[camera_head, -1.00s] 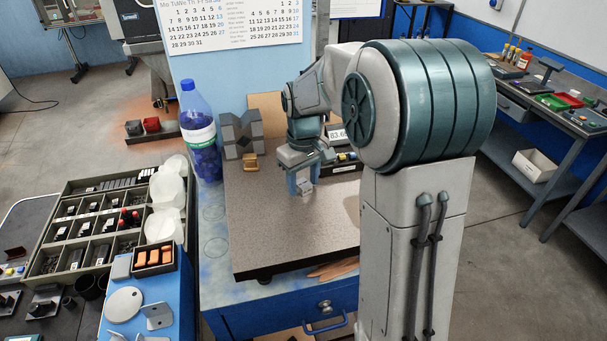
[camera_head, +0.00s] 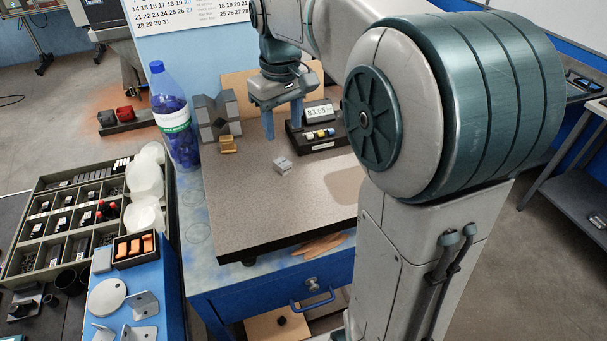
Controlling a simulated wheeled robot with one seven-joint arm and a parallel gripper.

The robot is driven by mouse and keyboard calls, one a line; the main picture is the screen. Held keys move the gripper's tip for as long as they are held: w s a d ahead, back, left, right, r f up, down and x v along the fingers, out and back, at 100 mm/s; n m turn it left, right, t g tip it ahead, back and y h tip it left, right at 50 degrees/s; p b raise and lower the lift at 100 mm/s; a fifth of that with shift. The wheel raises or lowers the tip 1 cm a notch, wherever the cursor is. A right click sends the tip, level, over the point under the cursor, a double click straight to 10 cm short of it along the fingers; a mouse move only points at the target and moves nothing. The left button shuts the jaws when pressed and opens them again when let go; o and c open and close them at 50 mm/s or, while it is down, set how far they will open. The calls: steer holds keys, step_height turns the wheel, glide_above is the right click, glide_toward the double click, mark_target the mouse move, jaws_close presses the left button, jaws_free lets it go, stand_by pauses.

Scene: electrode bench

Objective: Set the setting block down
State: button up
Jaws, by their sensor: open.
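The setting block (camera_head: 282,166) is a small light-grey block. It rests on the speckled surface plate (camera_head: 240,203), toward the plate's middle. My gripper (camera_head: 283,122) is raised above and behind the block, with its blue fingers pointing down. The fingers are apart and nothing shows between them. A clear gap separates the gripper from the block.
A grey V-shaped block (camera_head: 217,117) and a small tan piece (camera_head: 228,145) stand at the plate's back left. A display unit (camera_head: 319,112) stands behind right. A blue bottle (camera_head: 173,118) stands left of the plate. The plate's front is clear.

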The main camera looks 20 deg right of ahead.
steer(key=s+f+m+t, duration=0.1)
steer(key=s+f+m, duration=0.1)
steer(key=s, duration=0.7)
steer(key=s+f+m+t, duration=0.1)
steer(key=s+f+t, duration=0.1)
steer(key=s+f, duration=0.3)
steer(key=s, duration=0.4)
steer(key=shift+s+f+m, duration=0.25)
steer(key=shift+s+m, duration=0.1)
steer(key=shift+m, duration=0.05)
